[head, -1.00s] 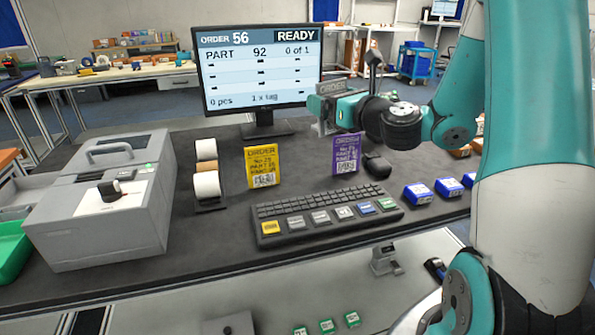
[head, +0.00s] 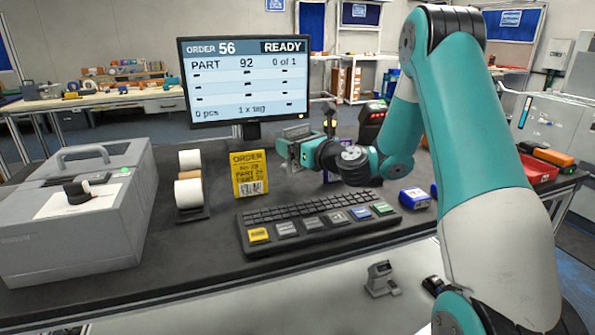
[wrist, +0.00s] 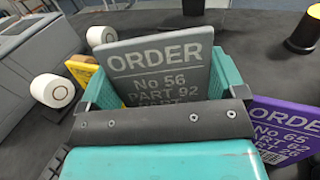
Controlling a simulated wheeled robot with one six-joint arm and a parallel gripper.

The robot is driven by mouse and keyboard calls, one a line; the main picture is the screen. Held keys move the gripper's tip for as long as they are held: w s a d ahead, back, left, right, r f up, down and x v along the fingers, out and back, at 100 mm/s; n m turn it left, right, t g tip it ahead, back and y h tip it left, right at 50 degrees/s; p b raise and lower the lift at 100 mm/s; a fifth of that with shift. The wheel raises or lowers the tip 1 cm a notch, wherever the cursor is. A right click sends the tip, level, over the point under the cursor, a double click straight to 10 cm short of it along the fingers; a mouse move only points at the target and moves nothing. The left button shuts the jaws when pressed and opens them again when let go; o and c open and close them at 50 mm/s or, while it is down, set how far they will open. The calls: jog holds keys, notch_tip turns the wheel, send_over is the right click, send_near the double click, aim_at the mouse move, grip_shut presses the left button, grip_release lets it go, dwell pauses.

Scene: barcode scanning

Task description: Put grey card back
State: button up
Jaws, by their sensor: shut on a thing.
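The grey card, marked ORDER No 56 PART 92, stands upright in my gripper in the wrist view (wrist: 160,62). My gripper (wrist: 165,85) is shut on it, a teal finger on each side. In the head view, my gripper (head: 290,148) holds the grey card (head: 297,131) above the dark desk, in front of the monitor's lower right. The card's lower part is hidden by the gripper. I cannot tell whether its bottom edge touches anything.
A yellow order card (head: 250,176) stands left of my gripper. A purple order card (wrist: 285,130) stands to its right, mostly hidden in the head view. A keyboard (head: 318,222) lies in front, paper rolls (head: 188,192) and a grey machine (head: 75,215) left, a blue box (head: 414,198) right.

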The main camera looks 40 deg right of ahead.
jog(key=shift+f+b, duration=0.9)
jog(key=shift+f, duration=1.55)
jog(key=shift+f, duration=0.15)
jog(key=o, duration=0.6)
jog(key=shift+r, duration=0.2)
jog(key=s+b, duration=0.2)
jog(key=s, duration=0.1)
jog(key=s+d+b, duration=0.1)
jog(key=s+b, duration=0.2)
jog(key=s, duration=0.1)
jog(key=s+b, duration=0.3)
jog(key=s, duration=0.1)
jog(key=shift+s+d+f, duration=0.1)
jog(key=shift+d+f, duration=0.1)
jog(key=shift+f, duration=0.05)
jog(key=shift+s+r, duration=0.2)
jog(key=shift+s, duration=0.2)
